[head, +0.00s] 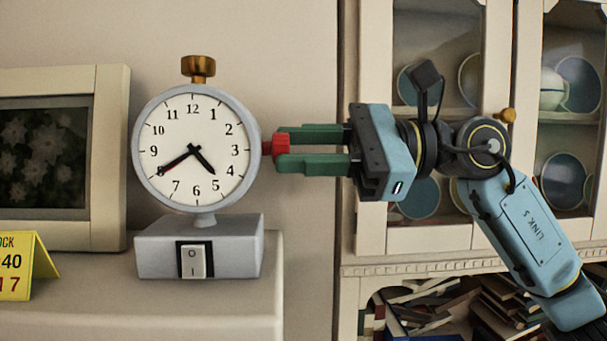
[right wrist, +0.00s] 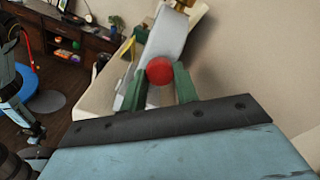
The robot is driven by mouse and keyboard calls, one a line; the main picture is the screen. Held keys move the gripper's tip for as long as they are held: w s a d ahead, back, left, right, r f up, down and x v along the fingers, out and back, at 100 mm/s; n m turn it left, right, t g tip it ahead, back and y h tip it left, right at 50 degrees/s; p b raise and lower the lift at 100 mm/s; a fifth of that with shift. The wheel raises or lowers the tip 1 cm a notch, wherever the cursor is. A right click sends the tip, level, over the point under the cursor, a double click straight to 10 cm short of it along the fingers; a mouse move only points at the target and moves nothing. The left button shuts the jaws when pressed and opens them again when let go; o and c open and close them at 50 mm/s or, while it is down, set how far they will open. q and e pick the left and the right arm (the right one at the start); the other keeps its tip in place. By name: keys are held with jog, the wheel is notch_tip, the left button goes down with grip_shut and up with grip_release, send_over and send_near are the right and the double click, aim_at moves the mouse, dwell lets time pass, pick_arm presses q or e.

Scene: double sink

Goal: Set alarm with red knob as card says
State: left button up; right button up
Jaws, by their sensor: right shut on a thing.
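The alarm clock (head: 180,130) has a round white dial in a grey case. Its short black hand points between 4 and 5, and its long black hand points near 8. A thin red hand lies almost along the long one, also near 8. The red knob (head: 268,146) is on the case's right side. My right gripper (head: 281,147) is shut on it from the right, its green fingers above and below; the knob also shows between them in the right wrist view (right wrist: 160,70). The yellow card (head: 30,265) is cut off; "OCK", "40" and a red "7" show.
The clock's grey base has a rocker switch (head: 194,261) on its front. A brass button (head: 198,67) tops the case. A framed picture (head: 110,160) stands at left on the pale ledge (head: 200,300). A cabinet with dishes (head: 370,228) is behind my right arm.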

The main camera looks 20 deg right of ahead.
pick_arm(q)
notch_tip(320, 180, down, 4)
jog(key=b, duration=0.3)
jog(key=shift+r, duration=0.25)
pick_arm(e)
jog(key=n, duration=0.4)
jog(key=shift+n, duration=0.4)
pick_arm(q)
jog(key=shift+f, duration=0.1)
pick_arm(e)
jog(key=o, duration=1)
pick_arm(q)
jog(key=shift+s+a+f+b, duration=0.15)
jog(key=shift+a+f+b, duration=0.85)
jog(key=shift+b, duration=0.05)
pick_arm(e)
jog(key=v, duration=1.3)
jog(key=shift+d+r, duration=0.1)
jog(key=shift+d, duration=0.1)
pick_arm(q)
jog(key=shift+d, duration=0.4)
